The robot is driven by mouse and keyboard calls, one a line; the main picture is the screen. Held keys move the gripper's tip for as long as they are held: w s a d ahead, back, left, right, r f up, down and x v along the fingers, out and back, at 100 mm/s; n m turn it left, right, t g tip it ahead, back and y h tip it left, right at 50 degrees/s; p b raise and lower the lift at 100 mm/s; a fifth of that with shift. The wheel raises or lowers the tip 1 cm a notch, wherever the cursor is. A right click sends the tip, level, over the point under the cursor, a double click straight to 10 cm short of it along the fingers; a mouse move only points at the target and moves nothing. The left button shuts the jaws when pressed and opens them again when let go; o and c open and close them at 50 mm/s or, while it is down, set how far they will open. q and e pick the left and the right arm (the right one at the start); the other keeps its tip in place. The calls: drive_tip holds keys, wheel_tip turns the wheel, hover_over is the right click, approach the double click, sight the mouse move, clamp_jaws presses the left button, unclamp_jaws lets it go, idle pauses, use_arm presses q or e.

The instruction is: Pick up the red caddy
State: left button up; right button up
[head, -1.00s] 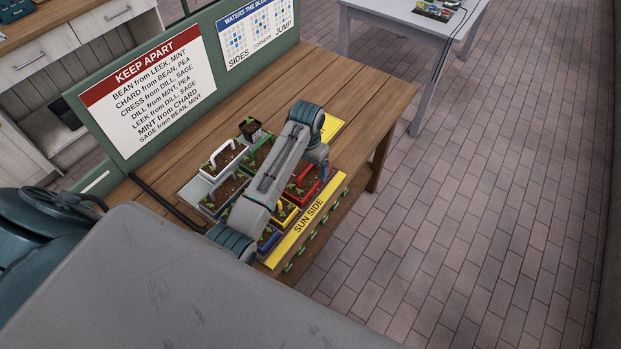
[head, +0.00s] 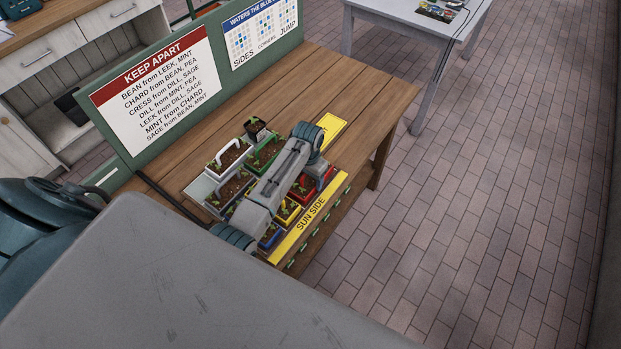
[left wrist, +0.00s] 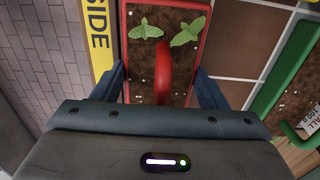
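The red caddy (head: 325,174) stands on the wooden table at the right of the group of planters, partly hidden by my left arm in the head view. In the left wrist view the red caddy (left wrist: 197,22) holds dark soil and green seedlings, with an arched red handle over its middle. My left gripper (left wrist: 161,72) is open, one finger on each side of the handle near the caddy's side walls. I cannot tell whether the fingers touch it. In the head view the fingers are hidden below the wrist. My right gripper is not in view.
A green caddy (head: 267,152), a white caddy (head: 229,155), a yellow caddy (head: 287,212) and a blue caddy (head: 268,238) stand close by. A yellow "SUN SIDE" strip (head: 311,214) runs along the front. Bare wood (head: 350,85) lies toward the back right.

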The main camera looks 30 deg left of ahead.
use_arm(q)
drive_tip(key=c, duration=0.3)
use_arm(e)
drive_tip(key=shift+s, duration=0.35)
use_arm(q)
drive_tip(key=shift+r, duration=0.1)
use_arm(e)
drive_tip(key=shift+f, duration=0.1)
